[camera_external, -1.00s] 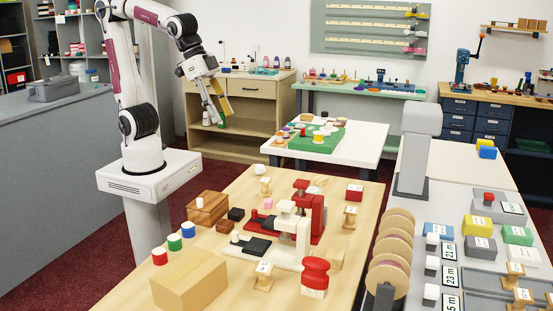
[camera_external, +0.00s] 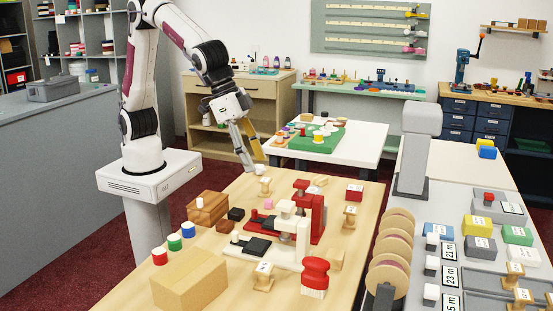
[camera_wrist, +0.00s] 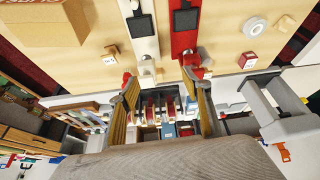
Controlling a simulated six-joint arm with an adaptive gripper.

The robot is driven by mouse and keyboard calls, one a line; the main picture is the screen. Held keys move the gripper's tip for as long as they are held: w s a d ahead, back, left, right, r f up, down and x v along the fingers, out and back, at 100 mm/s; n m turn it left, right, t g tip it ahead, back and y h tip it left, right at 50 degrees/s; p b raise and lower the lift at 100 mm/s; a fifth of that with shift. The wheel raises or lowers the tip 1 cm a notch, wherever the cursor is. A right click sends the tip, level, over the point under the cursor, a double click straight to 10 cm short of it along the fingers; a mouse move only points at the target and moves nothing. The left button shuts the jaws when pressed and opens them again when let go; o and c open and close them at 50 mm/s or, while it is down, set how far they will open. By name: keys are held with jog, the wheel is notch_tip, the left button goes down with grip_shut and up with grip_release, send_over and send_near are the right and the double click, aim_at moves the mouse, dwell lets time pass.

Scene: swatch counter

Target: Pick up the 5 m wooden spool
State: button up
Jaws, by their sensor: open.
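A red press (camera_external: 316,212) and a white press (camera_external: 292,240) stand mid-table. A cardboard box (camera_external: 188,283), a brown wooden box (camera_external: 207,208) and red, green and blue-sided cylinders (camera_external: 174,242) are at the left. A red-topped block (camera_external: 315,275) stands in front.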

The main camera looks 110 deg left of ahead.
jog(key=w+d+f, duration=0.5)
jog(key=d+f, duration=0.2)
jog(key=d, duration=0.1)
send_over(260, 266)
jog(key=s, duration=0.2)
jog(key=f, duration=0.8)
jog(key=shift+w+f, duration=0.25)
jog(key=shift+f, duration=0.05)
jog(key=shift+x, duration=1.3)
jog(key=shift+s+x, duration=0.15)
jog(key=shift+x, duration=1.15)
jog(key=shift+s+x, duration=0.15)
jog(key=shift+x, duration=1.1)
jog(key=shift+d+f, duration=0.15)
jog(key=c, duration=1.2)
